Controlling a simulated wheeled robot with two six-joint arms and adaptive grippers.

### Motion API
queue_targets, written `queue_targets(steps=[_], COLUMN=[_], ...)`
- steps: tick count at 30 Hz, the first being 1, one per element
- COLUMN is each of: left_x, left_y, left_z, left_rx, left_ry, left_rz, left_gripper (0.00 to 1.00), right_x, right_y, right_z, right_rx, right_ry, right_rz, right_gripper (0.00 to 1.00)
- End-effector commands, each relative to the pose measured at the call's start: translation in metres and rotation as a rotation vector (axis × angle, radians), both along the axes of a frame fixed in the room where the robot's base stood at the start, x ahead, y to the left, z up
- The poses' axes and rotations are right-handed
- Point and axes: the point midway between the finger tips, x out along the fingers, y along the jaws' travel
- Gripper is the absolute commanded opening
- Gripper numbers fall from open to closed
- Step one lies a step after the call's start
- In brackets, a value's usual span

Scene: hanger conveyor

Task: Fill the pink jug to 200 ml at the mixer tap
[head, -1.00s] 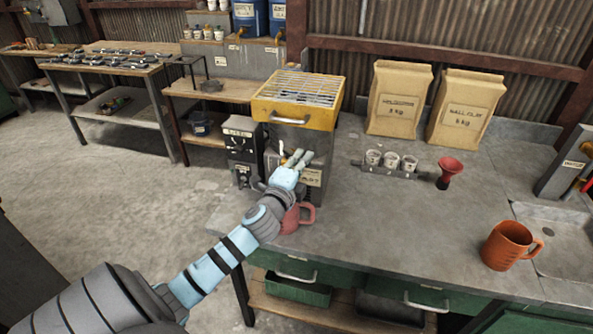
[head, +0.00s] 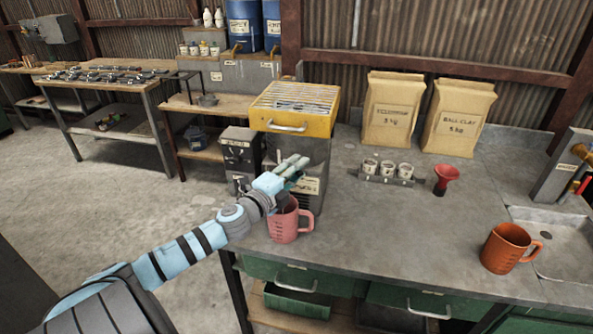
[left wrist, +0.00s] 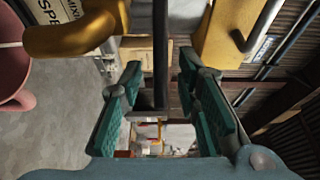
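The pink jug (head: 284,222) stands upright on the bench in front of the grey mixer (head: 312,160) with its yellow slatted top. It also shows at the left edge of the left wrist view (left wrist: 12,70), beside a brass spout (left wrist: 75,35). My left gripper (head: 296,168) is at the mixer front, above the jug, and hides the tap in the head view. In the left wrist view its green-padded fingers (left wrist: 163,105) are apart, with a dark rod (left wrist: 160,55) seen between them. The jug's level is not readable. My right gripper is not in view.
An orange jug (head: 508,248) stands at the right by the sink (head: 560,245). A red funnel-like cup (head: 446,176), a rack of small cups (head: 388,172) and two paper bags (head: 392,110) stand farther back. The bench middle is clear.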

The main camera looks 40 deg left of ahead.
Motion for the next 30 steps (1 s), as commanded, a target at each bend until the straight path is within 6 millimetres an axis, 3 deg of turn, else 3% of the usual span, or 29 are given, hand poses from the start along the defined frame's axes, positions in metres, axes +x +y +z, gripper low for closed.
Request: queue_targets(steps=[7,15,18,30], left_x=[-0.012,-0.062,-0.072,-0.075], left_y=[-0.001,-0.007,-0.008,-0.009], left_z=[-0.002,-0.003,-0.001,0.000], left_rx=[0.005,0.011,0.005,0.000], left_ry=[0.008,0.011,0.006,0.000], left_rz=[0.002,0.001,0.001,0.001], left_gripper=[0.30,0.30,0.30,0.30], right_x=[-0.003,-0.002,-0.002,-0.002], right_y=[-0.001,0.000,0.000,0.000], right_z=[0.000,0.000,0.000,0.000], right_rx=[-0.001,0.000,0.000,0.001], right_ry=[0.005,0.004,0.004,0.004], right_rz=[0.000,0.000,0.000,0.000], right_gripper=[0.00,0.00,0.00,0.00])
